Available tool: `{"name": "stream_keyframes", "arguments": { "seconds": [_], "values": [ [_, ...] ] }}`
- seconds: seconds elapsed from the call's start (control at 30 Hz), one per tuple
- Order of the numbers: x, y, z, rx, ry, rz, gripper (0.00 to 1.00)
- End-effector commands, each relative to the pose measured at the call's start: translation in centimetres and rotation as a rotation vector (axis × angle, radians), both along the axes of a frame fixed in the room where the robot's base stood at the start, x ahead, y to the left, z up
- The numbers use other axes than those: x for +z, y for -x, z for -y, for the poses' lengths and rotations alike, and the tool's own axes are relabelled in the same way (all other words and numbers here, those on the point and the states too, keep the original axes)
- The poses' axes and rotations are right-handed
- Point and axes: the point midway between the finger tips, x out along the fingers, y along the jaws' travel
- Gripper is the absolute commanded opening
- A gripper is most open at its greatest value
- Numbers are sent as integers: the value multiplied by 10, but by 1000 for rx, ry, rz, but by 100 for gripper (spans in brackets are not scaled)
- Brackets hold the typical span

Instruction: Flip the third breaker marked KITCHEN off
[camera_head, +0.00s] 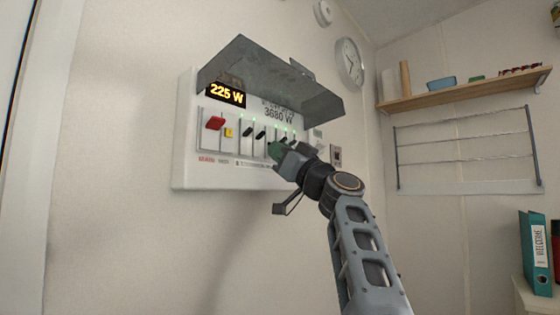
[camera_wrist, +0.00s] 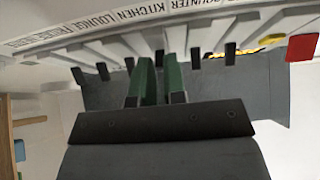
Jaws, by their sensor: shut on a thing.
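The breaker panel (camera_head: 186,140) is on the wall with its metal cover raised above it. The KITCHEN label shows upside down in the wrist view (camera_wrist: 158,9). In line with it is the third small dark lever from the red switch, the KITCHEN breaker lever (camera_wrist: 160,57). My gripper (camera_wrist: 161,62) has its green fingers on either side of this lever, shut on it. In the head view my gripper (camera_head: 274,151) covers the lever, so its position cannot be told there. Neighbouring levers (camera_wrist: 195,55) and (camera_wrist: 130,63) stand clear beside the fingers.
A large red switch (camera_head: 215,123) and a yellow button (camera_head: 229,132) sit at the panel's left. The raised metal cover (camera_head: 265,75) overhangs the breakers. The display (camera_head: 227,94) reads 225 W. A shelf (camera_head: 465,90) and wire rack (camera_head: 465,150) are at the right.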

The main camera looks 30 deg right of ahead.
Motion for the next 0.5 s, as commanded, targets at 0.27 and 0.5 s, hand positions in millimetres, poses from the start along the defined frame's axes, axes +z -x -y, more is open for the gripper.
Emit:
{"name": "stream_keyframes", "arguments": {
  "seconds": [0.27, 0.5],
  "values": [
    [0, 0, 0, 1, -1, 5, 0],
    [0, 0, -1, 1, -3, 5, 20]
  ]
}}
